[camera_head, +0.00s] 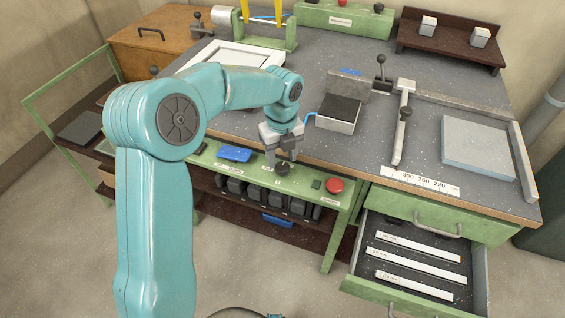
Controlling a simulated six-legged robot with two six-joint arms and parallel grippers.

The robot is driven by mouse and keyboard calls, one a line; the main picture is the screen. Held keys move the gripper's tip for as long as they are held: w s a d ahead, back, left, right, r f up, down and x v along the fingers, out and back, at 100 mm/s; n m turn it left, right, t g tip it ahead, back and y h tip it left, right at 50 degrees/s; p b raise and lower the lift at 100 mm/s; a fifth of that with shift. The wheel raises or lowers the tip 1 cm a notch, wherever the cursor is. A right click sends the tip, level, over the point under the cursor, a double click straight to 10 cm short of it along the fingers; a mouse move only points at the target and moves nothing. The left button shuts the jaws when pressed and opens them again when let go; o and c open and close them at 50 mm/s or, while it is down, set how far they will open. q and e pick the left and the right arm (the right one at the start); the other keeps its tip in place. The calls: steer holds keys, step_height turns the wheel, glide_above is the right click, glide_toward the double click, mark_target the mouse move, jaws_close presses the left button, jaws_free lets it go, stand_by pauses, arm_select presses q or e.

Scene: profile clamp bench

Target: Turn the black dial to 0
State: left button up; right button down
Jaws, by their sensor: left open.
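The black dial (283,169) sits on the green front panel (310,190) below the bench's front edge. My left gripper (284,158) points down right above the dial, its fingers open and at or close to the dial's top. I cannot tell whether the fingers touch it. The dial's upper part is partly hidden by the fingers, and its pointer and scale are too small to read. My right gripper is not in view.
A red button (334,186) is right of the dial on the panel, and a blue item (234,154) lies to its left. An open drawer (360,291) with white strips juts out at the lower right.

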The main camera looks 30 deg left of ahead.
mark_target(282, 166)
arm_select(q)
steer(key=shift+w+f, duration=0.1)
steer(key=shift+f, duration=1.45)
steer(key=c, duration=0.8)
